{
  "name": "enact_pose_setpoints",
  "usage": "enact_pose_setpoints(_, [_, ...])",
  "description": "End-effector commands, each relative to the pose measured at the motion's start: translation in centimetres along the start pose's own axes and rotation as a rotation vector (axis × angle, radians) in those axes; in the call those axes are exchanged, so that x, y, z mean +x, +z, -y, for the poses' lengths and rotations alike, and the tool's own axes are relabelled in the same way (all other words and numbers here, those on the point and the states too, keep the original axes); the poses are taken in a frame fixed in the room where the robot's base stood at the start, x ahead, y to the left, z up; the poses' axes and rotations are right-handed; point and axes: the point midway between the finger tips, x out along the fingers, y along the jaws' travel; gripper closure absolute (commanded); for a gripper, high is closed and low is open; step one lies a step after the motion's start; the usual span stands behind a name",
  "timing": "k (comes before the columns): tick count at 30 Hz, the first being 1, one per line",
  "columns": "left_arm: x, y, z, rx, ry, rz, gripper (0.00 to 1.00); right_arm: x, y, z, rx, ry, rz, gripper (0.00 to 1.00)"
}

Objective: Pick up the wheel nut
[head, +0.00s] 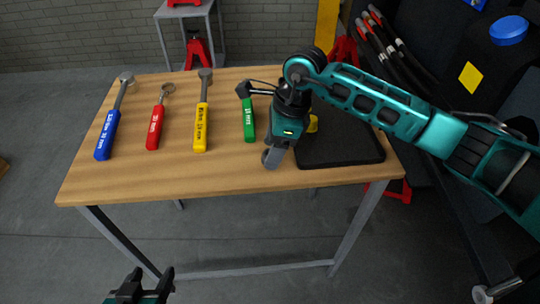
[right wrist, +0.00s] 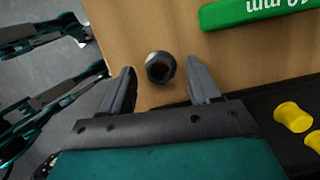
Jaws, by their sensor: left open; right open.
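The wheel nut (right wrist: 160,67) is a dark metal nut with a round hole, lying on the wooden table. In the right wrist view it sits between the open fingers of my right gripper (right wrist: 161,86), with a gap on each side. In the head view my right gripper (head: 272,158) points down over the front part of the table, left of the black mat, and the nut is hidden there. My left gripper (head: 140,284) is open and empty, low in front of the table.
A green-handled tool (head: 249,122) lies close left of my right gripper. Yellow (head: 201,128), red (head: 155,128) and blue (head: 107,136) handled wrenches lie further left. The black mat (head: 345,151) at right holds yellow pieces (right wrist: 292,117). The table's front left is clear.

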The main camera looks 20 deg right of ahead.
Motion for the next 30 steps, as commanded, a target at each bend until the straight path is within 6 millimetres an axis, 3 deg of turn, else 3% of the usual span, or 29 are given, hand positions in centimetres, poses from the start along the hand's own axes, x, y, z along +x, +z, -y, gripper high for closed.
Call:
enact_pose_setpoints(8, [0.06, -0.03, -0.06, 0.000, 0.002, 0.000, 0.40, 0.74, 0.01, 0.00, -0.001, 0.000, 0.000, 0.38])
enact_pose_setpoints(27, [0.05, -0.12, -0.06, -0.001, 0.002, -0.002, 0.40, 0.69, 0.02, 0.00, -0.001, 0.000, 0.000, 0.99])
enact_pose_setpoints(30, [0.05, -0.13, -0.06, -0.001, 0.001, -0.002, 0.40, 0.67, 0.03, 0.01, -0.001, 0.000, 0.001, 1.00])
